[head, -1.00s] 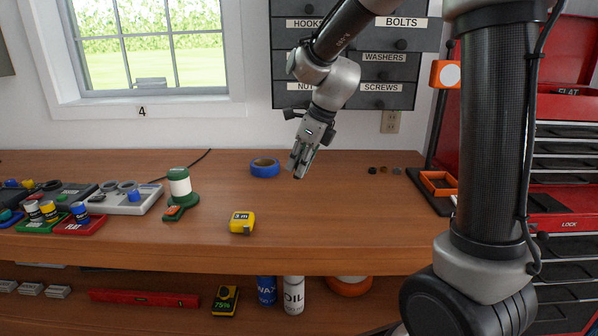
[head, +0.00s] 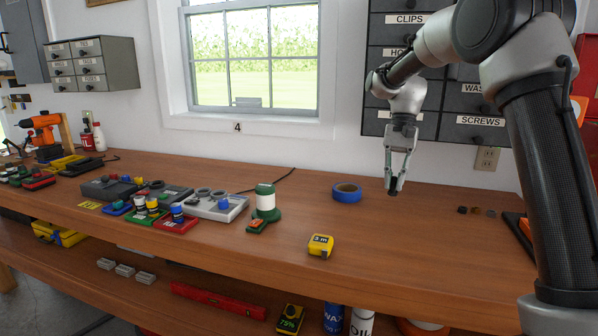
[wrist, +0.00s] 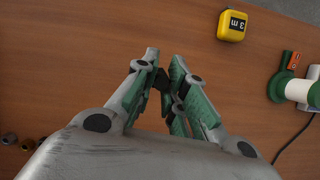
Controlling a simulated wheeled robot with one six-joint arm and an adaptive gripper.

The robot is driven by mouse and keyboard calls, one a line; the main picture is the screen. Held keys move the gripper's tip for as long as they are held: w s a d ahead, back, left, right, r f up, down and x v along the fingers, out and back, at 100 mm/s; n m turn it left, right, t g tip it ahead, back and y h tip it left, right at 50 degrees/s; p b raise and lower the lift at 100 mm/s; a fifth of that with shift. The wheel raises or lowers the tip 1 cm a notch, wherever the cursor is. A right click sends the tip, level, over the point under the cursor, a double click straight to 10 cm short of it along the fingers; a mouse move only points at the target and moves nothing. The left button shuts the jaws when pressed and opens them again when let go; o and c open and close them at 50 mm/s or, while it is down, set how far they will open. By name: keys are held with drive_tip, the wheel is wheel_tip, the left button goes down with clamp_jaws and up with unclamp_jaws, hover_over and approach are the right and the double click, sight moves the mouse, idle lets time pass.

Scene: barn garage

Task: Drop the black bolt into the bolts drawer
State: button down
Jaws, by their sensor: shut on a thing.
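My gripper (head: 396,190) hangs over the back part of the workbench, to the right of the blue tape roll, with its fingers pointing down. It is shut on the black bolt (head: 392,191), a small dark piece at the fingertips. In the wrist view the bolt (wrist: 161,79) shows between the two fingertips, partly covered by them. The dark grey drawer cabinet (head: 376,70) hangs on the wall behind my arm. Its clips and screws labels are readable. The bolts label is not visible now; my arm covers the upper right of the cabinet.
On the workbench (head: 300,285) stand a blue tape roll (head: 347,193), a yellow tape measure (head: 321,245) and a green-and-white spool (head: 266,203). Small round pieces (head: 475,210) lie at the right. A smaller labelled cabinet (head: 118,64) hangs at the left.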

drive_tip(key=shift+n+h, duration=0.4)
drive_tip(key=shift+n, duration=0.5)
drive_tip(key=w+d+f, duration=0.1)
drive_tip(key=f, duration=0.1)
drive_tip(key=w+d+f, duration=0.2)
drive_tip(key=f, duration=0.1)
drive_tip(key=w+d+f, duration=0.1)
drive_tip(key=w+f, duration=0.1)
drive_tip(key=f, duration=0.1)
drive_tip(key=shift+w+d, duration=0.2)
drive_tip(key=shift+d+f, duration=0.2)
drive_tip(key=shift+f, duration=0.1)
drive_tip(key=shift+r, duration=0.1)
